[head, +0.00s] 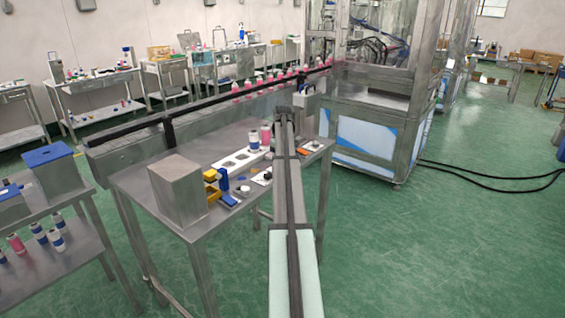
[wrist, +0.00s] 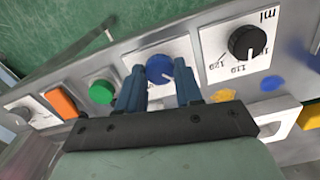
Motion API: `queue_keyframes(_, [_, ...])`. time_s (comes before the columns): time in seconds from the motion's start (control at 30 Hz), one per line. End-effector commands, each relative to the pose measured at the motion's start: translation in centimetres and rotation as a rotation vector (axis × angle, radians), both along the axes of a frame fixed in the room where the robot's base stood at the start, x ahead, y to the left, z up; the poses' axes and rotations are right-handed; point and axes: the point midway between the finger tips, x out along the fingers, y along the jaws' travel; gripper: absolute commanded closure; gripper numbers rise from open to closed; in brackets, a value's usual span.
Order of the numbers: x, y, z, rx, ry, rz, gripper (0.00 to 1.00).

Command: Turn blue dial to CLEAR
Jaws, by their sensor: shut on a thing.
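The blue dial (wrist: 159,68) sits on a white plate on a grey control panel (wrist: 205,98), in the upper middle of the wrist view. My gripper (wrist: 160,78) has dark blue fingers, one on each side of the dial, and is shut on it. No CLEAR marking is readable; the fingers cover part of the plate around the dial. In the head view my arm reaches away over the steel table, and I cannot make out the dial or the fingertips there.
On the same panel, a black dial (wrist: 247,43) with a numbered scale in ml is right of the blue one. A green button (wrist: 101,91) and an orange switch (wrist: 61,102) are to the left. In the head view, a steel box (head: 177,190) stands on the table.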

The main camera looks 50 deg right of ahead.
Motion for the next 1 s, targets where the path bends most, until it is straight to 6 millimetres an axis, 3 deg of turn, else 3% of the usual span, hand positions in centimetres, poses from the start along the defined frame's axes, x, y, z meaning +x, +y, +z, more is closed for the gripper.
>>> queue_keyframes(0.7, [-0.1,0.03,-0.01,0.001,0.002,0.071,0.95])
queue_keyframes(0.73, [-0.1,0.03,-0.01,0.001,0.002,0.07,0.62])
queue_keyframes(1.0, [-0.05,0.01,-0.01,0.0,0.001,0.069,0.39])
